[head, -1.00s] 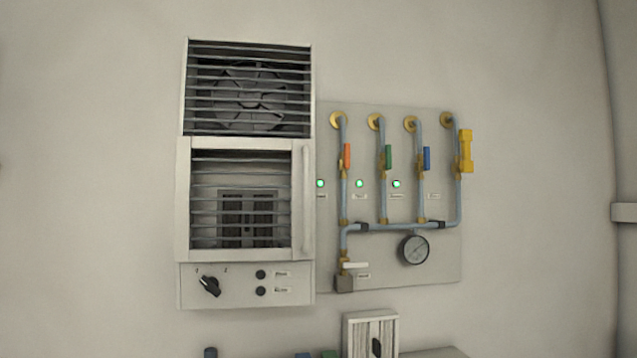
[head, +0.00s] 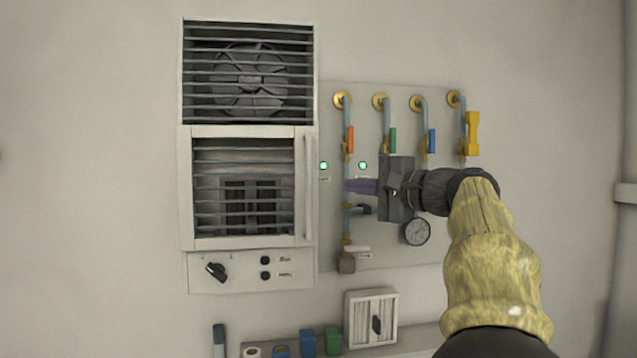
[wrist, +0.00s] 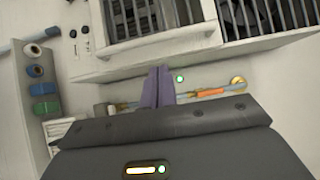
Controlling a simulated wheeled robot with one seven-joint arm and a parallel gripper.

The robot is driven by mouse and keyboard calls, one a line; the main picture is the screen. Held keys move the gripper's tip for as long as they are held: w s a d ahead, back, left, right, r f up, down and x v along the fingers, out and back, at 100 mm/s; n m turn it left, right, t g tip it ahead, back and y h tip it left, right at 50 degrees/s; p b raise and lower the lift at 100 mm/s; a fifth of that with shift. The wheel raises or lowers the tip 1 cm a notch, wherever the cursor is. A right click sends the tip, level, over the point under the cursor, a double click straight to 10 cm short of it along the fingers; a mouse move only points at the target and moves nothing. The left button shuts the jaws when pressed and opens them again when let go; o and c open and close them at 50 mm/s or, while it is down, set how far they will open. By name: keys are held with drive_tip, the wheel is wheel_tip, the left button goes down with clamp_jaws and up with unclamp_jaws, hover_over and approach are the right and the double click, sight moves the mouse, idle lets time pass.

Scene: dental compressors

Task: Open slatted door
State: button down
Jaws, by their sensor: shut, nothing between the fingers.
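The slatted door (head: 186,190) is a white framed panel with dark horizontal slats, in the middle of the wall unit in the head view. It looks closed. Its vertical bar handle (head: 308,187) runs along the right edge. In the wrist view the slatted door (wrist: 150,40) shows at the top, rotated. My gripper (head: 352,186) is to the right of the handle, in front of the pipe panel and apart from the door. In the wrist view its purple fingers (wrist: 158,84) are together, with nothing between them.
Pipes with coloured valves and a gauge (head: 416,231) are mounted right of the door. A control panel with a black knob (head: 215,271) is below it. Left of the unit is bare wall.

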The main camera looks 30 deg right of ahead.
drive_tip(key=p+x, duration=0.5)
drive_tip(key=x, duration=0.4)
drive_tip(key=shift+w, duration=0.2)
idle(0.3)
